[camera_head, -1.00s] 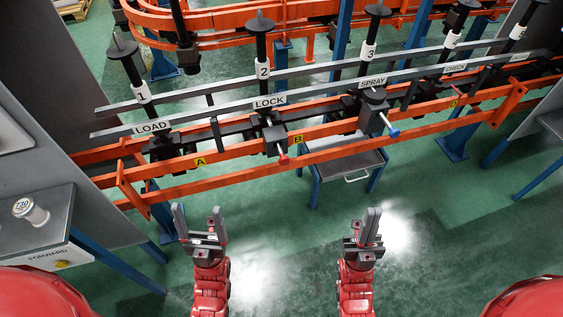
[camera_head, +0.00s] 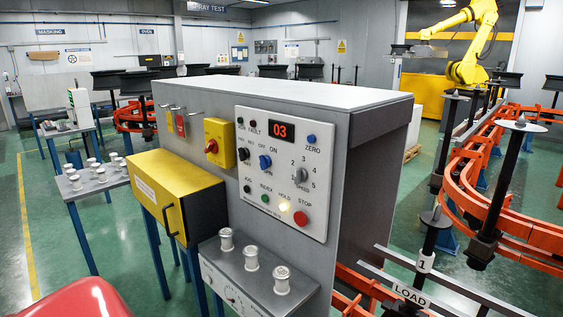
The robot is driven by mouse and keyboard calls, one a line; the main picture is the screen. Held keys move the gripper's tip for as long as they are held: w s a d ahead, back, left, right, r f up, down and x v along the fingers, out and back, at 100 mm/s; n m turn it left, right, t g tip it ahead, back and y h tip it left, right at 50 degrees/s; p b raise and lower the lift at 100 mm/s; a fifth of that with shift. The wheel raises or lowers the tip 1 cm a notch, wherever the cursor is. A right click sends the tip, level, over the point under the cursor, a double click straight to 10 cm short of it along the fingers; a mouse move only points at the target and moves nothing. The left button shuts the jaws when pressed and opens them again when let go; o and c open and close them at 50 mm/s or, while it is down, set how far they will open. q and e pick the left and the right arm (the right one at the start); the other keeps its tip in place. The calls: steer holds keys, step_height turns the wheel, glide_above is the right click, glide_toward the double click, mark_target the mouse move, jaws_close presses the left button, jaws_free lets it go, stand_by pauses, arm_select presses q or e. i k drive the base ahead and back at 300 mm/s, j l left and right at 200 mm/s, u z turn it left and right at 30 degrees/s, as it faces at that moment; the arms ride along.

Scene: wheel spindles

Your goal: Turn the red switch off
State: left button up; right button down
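A red rotary switch (camera_head: 211,146) sits on a yellow box (camera_head: 219,156) on the grey cabinet's left face. Its knob appears tilted; I cannot read its position marks. Neither gripper is in view; part of my red body shows at the bottom left.
A yellow locker with a black handle (camera_head: 171,219) juts out below the switch. Several white spindles stand on the low console (camera_head: 259,293) and on a side table (camera_head: 88,184). An orange conveyor rail (camera_head: 506,215) runs along the right. Green floor is open at the left.

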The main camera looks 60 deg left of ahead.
mark_target(212, 146)
steer(key=j+u, duration=0.1)
steer(key=u, duration=2.25)
